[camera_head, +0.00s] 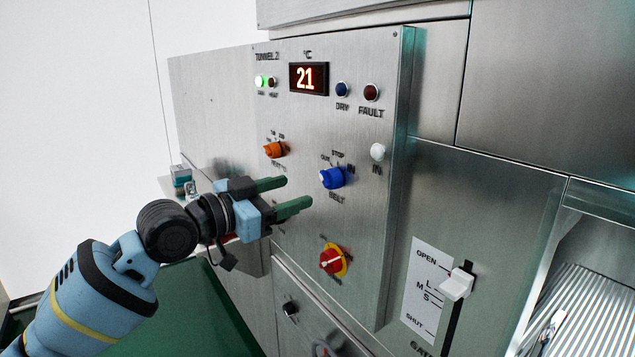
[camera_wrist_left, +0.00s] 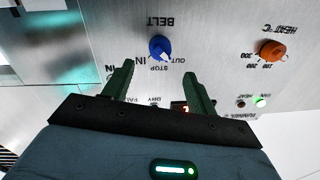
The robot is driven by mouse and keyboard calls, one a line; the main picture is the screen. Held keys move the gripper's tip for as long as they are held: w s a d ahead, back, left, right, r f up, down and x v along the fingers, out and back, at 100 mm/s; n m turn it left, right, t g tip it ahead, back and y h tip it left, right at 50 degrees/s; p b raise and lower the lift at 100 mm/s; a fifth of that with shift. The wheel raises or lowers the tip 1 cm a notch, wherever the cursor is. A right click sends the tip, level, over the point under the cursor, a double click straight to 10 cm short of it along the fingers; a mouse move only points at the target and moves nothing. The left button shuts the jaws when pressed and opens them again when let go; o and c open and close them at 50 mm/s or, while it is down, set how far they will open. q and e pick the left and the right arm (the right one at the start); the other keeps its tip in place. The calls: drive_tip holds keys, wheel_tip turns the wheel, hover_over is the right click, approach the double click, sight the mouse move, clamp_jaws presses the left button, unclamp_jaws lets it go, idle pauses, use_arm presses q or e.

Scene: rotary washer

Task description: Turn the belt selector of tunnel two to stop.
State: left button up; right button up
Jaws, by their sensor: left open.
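The belt selector is a blue knob (camera_head: 333,178) on the steel panel marked Tunnel 2 (camera_head: 310,130). STOP is printed above it, OUT and IN to its sides, BELT below. In the left wrist view the labels are upside down; the knob (camera_wrist_left: 158,47) appears beyond and between the open green fingers (camera_wrist_left: 158,72). My right gripper is not in view.
An orange heat knob (camera_head: 275,150) is up and left of the fingers. A red-yellow switch (camera_head: 333,261) sits below, a white IN button (camera_head: 378,152) right. The display (camera_head: 309,78) reads 21. A gate lever (camera_head: 457,283) stands lower right.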

sight(324, 183)
use_arm(q)
drive_tip(key=shift+x, duration=3.85)
drive_tip(key=shift+f, duration=0.1)
drive_tip(key=c, duration=0.9)
